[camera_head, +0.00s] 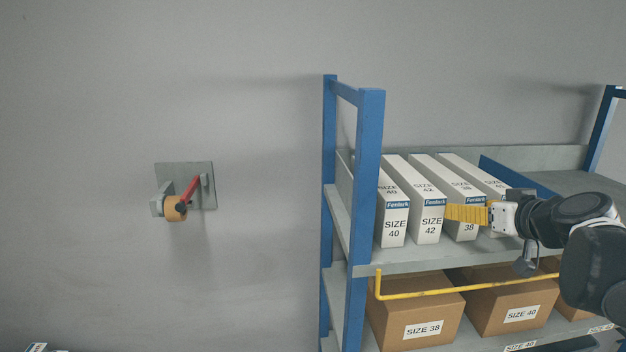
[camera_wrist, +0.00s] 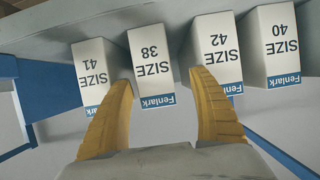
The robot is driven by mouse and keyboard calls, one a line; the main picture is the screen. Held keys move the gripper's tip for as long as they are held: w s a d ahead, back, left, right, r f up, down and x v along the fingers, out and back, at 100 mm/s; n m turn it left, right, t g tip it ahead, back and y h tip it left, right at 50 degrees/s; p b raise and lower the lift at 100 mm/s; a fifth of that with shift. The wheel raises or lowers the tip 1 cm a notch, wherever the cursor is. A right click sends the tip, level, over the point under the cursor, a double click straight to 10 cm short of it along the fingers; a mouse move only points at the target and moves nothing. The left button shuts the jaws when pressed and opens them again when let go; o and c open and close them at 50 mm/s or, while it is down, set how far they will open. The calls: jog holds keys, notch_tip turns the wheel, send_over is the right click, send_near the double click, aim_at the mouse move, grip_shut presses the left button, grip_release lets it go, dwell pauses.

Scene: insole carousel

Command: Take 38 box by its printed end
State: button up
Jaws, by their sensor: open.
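The 38 box (camera_head: 460,190) is a narrow white carton with a blue label band, standing on the upper shelf between the size 42 and far-right cartons. My gripper (camera_head: 450,212) is in front of it and hides part of its printed end. In the wrist view, which is upside down, the 38 box (camera_wrist: 153,65) shows its printed end between the two yellow fingers of my gripper (camera_wrist: 163,78). The fingers are open. One overlaps the edge of the 41 box (camera_wrist: 94,68) and the other overlaps the 42 box (camera_wrist: 216,45). Contact cannot be told.
The 40 box (camera_head: 393,225) stands at the left end of the row, beside the blue shelf post (camera_head: 368,180). Gaps between cartons are narrow. Brown cartons (camera_head: 415,308) sit on the shelf below, behind a yellow rail (camera_head: 450,288). A wall bracket (camera_head: 185,187) is at left.

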jog(key=w, duration=0.1)
jog(key=w+d+f, duration=0.1)
jog(key=w, duration=0.1)
jog(key=shift+f, duration=0.15)
jog(key=p+x, duration=0.1)
jog(key=x, duration=0.4)
jog(key=shift+w+a+f, duration=0.1)
jog(key=shift+w+a, duration=0.05)
jog(key=shift+w, duration=0.05)
jog(key=shift+s+a, duration=0.2)
jog(key=shift+s, duration=0.05)
jog(key=c, duration=1.4)
